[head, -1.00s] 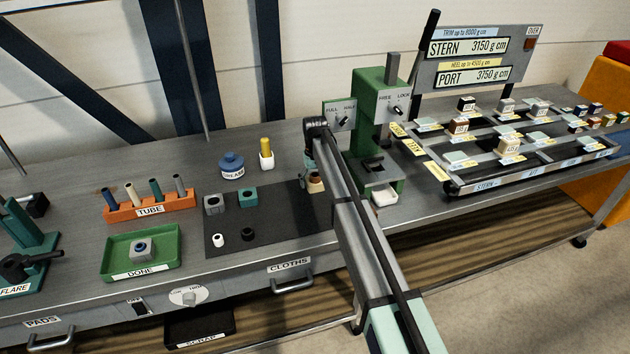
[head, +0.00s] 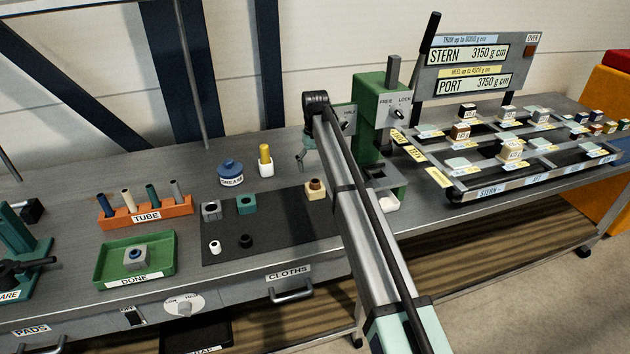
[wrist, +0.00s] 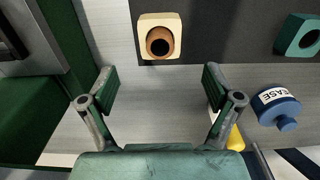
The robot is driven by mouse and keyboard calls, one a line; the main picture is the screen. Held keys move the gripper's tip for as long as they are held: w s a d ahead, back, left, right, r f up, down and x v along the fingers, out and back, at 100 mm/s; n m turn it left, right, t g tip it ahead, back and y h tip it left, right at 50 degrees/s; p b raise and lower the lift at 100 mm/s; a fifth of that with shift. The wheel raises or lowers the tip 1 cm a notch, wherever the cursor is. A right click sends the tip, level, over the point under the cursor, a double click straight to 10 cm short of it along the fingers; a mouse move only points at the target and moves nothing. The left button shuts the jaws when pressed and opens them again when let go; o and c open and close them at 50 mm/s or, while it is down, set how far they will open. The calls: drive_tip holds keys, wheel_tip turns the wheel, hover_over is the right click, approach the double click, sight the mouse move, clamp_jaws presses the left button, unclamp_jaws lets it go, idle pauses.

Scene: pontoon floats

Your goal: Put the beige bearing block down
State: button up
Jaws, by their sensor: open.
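The beige bearing block (head: 316,190) stands on the dark mat (head: 283,222) near its right edge, with a brown bushing in its bore. In the wrist view the beige block (wrist: 159,38) lies beyond my fingertips, clear of both fingers. My gripper (wrist: 160,100) is open with nothing between its fingers. In the head view my gripper (head: 306,150) is raised behind the block, partly hidden by my arm.
The green press (head: 368,120) stands close right of the block. A grey and a teal block (head: 246,204), a white and a black ring share the mat. The grease pot (head: 231,172) and yellow-topped holder (head: 265,160) stand behind. The green DONE tray (head: 135,258) holds a grey block.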

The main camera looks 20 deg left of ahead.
drive_tip(key=shift+r, duration=1.25)
